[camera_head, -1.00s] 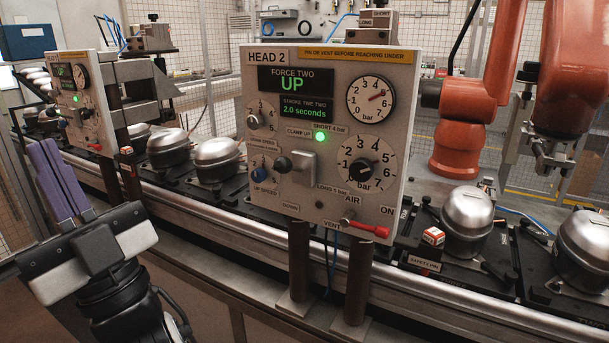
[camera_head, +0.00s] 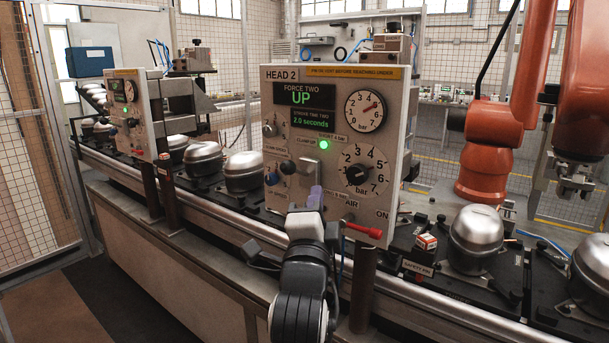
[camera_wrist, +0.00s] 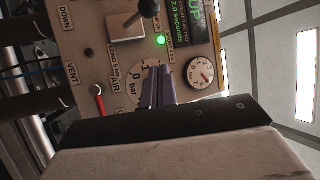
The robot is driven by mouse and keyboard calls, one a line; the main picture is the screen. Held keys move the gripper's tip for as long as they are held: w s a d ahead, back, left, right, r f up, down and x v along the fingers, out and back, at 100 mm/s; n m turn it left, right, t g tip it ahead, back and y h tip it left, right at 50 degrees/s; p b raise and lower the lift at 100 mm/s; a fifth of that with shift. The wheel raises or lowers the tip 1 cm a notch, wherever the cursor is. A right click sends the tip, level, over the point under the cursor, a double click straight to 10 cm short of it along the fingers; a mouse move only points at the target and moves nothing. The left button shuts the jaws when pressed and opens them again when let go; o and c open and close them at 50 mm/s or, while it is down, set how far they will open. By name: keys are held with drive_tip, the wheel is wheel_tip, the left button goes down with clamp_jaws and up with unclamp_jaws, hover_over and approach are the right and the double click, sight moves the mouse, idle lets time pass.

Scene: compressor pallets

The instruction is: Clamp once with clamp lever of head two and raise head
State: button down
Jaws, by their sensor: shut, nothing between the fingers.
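The head two panel (camera_head: 330,100) faces me, its display reading "FORCE TWO UP" and its green light lit. The clamp lever (camera_head: 288,167) has a black knob, to the left of a square metal block, between the clamp-up and down labels. It shows at the top of the wrist view (camera_wrist: 149,8). My gripper (camera_head: 316,195) is in front of the panel, below and right of the knob, apart from it. In the wrist view its purple fingers (camera_wrist: 158,86) are shut and empty, pointing at the panel and covering part of the lower gauge.
A red-handled air lever (camera_head: 364,230) juts out at the panel's lower right, close to my gripper. Another head panel (camera_head: 128,110) stands to the left. Steel compressor domes (camera_head: 477,235) sit on pallets along the conveyor. An orange robot arm (camera_head: 492,130) stands behind at the right.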

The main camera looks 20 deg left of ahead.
sight(301, 172)
drive_tip(key=shift+w, duration=0.1)
drive_tip(key=p+x, duration=0.4)
drive_tip(key=x, duration=0.6)
drive_tip(key=shift+s+a+f+p, duration=0.2)
drive_tip(key=shift+s+a, duration=0.1)
drive_tip(key=shift+a, duration=0.3)
drive_tip(key=shift+s+a+f+p, duration=0.15)
drive_tip(key=shift+s+a+p, duration=0.1)
drive_tip(key=shift+a, duration=0.35)
drive_tip(key=shift+s+a+f+p, duration=0.2)
drive_tip(key=shift+s+a, duration=0.1)
drive_tip(key=shift+a, duration=0.25)
drive_tip(key=shift+f+b, duration=0.1)
drive_tip(key=shift+b, duration=0.2)
drive_tip(key=shift+s+f+t+b, duration=0.15)
drive_tip(key=shift+t+b, duration=0.15)
drive_tip(key=shift+b, duration=0.35)
